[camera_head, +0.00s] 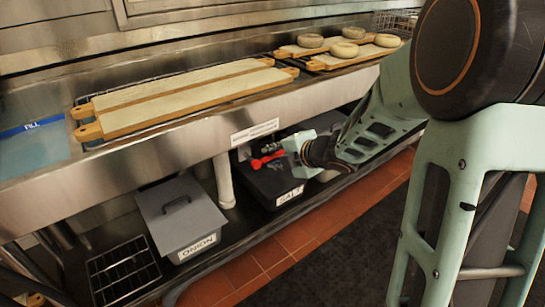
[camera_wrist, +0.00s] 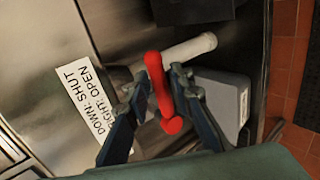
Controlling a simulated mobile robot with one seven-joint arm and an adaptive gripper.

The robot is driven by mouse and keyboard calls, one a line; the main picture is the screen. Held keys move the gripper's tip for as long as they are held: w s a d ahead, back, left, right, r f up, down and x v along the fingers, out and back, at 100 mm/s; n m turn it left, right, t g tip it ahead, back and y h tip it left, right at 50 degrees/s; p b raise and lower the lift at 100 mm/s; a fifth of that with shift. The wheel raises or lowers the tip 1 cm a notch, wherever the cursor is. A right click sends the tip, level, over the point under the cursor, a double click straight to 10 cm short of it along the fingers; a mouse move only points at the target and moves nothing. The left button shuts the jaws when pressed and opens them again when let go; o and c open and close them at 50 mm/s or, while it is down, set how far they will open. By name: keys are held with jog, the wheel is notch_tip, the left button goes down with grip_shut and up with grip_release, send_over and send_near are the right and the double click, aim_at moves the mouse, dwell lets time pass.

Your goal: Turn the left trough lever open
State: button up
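The red lever (camera_wrist: 160,92) lies between the two fingers of my gripper (camera_wrist: 157,76) in the wrist view. The fingers stand apart on either side of it, with a small gap visible at the tips; contact cannot be made out. In the head view the red lever (camera_head: 266,160) shows small under the trough (camera_head: 190,125), just left of my gripper, lying roughly sideways. A white label (camera_wrist: 83,98) beside it reads "DOWN: SHUT" and "RIGHT: OPEN"; it also shows on the trough front in the head view (camera_head: 255,132).
A white pipe (camera_head: 223,181) hangs under the trough. A grey ONION bin (camera_head: 180,216) and a dark SALT bin (camera_head: 272,187) stand on the lower shelf. Boards (camera_head: 185,95) and bagels (camera_head: 344,49) lie on top. The tiled floor in front is clear.

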jog(key=shift+o, duration=0.4)
jog(key=v, duration=1.2)
jog(key=shift+w+d, duration=0.1)
jog(key=shift+d, duration=0.05)
